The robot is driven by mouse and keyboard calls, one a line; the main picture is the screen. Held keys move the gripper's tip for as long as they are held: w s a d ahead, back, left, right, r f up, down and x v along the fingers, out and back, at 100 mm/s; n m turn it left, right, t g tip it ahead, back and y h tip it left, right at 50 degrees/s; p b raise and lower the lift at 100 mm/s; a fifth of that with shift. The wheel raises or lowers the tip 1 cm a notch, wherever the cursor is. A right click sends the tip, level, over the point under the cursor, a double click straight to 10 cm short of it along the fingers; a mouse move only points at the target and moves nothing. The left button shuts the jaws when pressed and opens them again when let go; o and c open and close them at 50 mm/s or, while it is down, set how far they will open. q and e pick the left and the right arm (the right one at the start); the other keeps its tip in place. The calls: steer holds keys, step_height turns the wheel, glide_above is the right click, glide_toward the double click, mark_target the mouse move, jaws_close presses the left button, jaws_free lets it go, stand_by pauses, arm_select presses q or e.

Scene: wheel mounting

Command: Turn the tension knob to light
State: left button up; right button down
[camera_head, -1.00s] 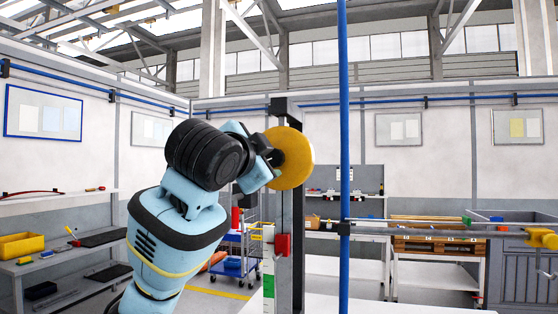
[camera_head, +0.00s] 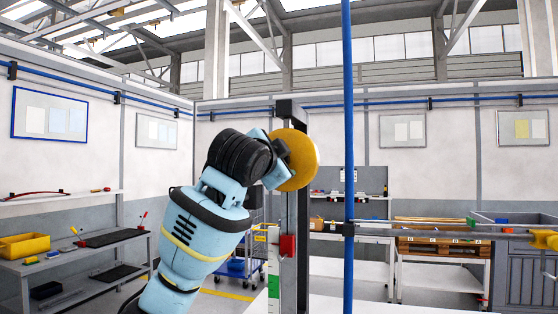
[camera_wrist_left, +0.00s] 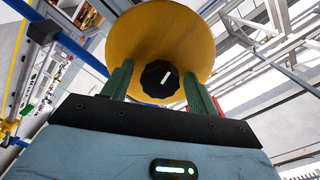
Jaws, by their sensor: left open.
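The tension knob (camera_wrist_left: 160,77) is black and faceted with a white mark, at the middle of a round yellow disc (camera_wrist_left: 135,42) in the left wrist view. In the head view the yellow disc (camera_head: 303,160) sits on a dark upright post (camera_head: 297,210), and my gripper and wrist hide the knob. My left gripper (camera_wrist_left: 159,88) is open at the disc, its green fingers on either side of the knob. I cannot tell whether they touch it. My right gripper is not in view.
A blue vertical pole (camera_head: 349,160) stands right of the post, with a horizontal bar (camera_head: 440,233) reaching right from it. A shelf with a yellow bin (camera_head: 24,246) stands at the left. Workbenches and a blue cart are behind.

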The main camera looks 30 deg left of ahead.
arm_select(q)
steer(key=c, duration=1)
steer(key=shift+n, duration=0.4)
steer(key=n, duration=0.2)
steer(key=shift+n, duration=0.4)
steer(key=n, duration=0.3)
steer(key=shift+d+n, duration=0.1)
steer(key=shift+n, duration=0.3)
steer(key=n, duration=0.6)
steer(key=shift+n, duration=0.3)
